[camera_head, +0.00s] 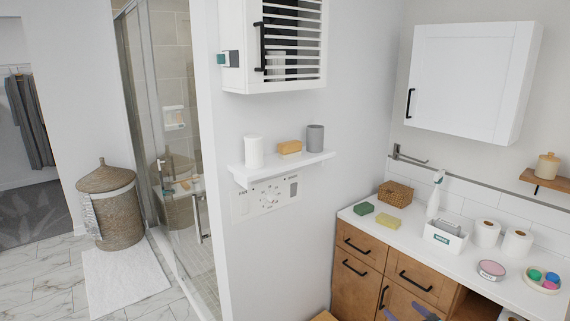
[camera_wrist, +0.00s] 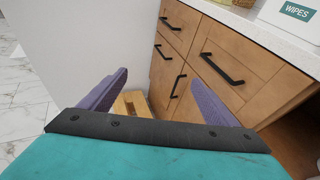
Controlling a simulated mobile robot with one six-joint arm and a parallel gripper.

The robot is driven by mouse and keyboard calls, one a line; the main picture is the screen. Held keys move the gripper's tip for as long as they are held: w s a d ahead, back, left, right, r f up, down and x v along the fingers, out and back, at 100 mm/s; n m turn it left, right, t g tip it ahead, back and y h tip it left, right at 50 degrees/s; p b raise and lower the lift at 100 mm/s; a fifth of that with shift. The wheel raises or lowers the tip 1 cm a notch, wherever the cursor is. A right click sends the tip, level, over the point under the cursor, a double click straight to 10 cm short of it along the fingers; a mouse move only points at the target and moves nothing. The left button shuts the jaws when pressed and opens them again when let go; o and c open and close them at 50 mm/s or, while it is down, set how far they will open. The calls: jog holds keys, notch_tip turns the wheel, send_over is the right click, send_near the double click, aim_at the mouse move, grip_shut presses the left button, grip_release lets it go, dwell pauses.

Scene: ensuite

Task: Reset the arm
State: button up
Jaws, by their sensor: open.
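My gripper (camera_wrist: 150,95) shows in the wrist view with two purple fingers spread apart and nothing between them. It points toward the wooden cabinet (camera_wrist: 245,60) and a wooden stool-like object (camera_wrist: 131,104) on the floor by the wall. In the head view, only a bit of purple at the bottom edge, in front of the cabinet drawers (camera_head: 363,247), looks like part of my gripper. The rest of my arm is out of that view.
The white counter (camera_head: 395,228) holds a woven box (camera_head: 395,194), sponges, a wipes box (camera_head: 444,238), paper rolls (camera_head: 487,233) and a bowl. A wall shelf (camera_head: 282,168) and white cabinets (camera_head: 468,80) jut out. A basket (camera_head: 112,207) stands left; the tiled floor and white mat (camera_head: 122,278) look clear.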

jog(key=s+a+f+n+g+y+b, duration=0.1)
jog(key=s+a+f+n+g+y, duration=0.2)
jog(key=a+f, duration=0.55)
jog(key=s+a+f+n+g+b, duration=0.15)
jog(key=s+a+f+n, duration=0.3)
jog(key=a, duration=0.75)
jog(key=s+a+f+n+g+y+b, duration=0.1)
jog(key=s+a+f+n+g+y, duration=0.2)
jog(key=a+f, duration=0.6)
jog(key=s+a+f+n+g+h+b, duration=0.1)
jog(key=s+a+f+n+g, duration=0.25)
jog(key=s, duration=0.35)
jog(key=s+a+f+n+g+h+b, duration=0.1)
jog(key=s+a+f+n+g, duration=0.15)
jog(key=s+n, duration=0.4)
jog(key=s+a+f+n+g+h, duration=0.1)
jog(key=s+a+f+n+g, duration=0.2)
jog(key=s, duration=0.6)
jog(key=s+d+n+g+h, duration=0.3)
jog(key=s+d+n+h, duration=0.2)
jog(key=s+d+n, duration=0.4)
jog(key=shift+s+n, duration=0.65)
jog(key=shift+s, duration=0.45)
jog(key=shift+r+g, duration=0.1)
jog(key=shift+g, duration=0.15)
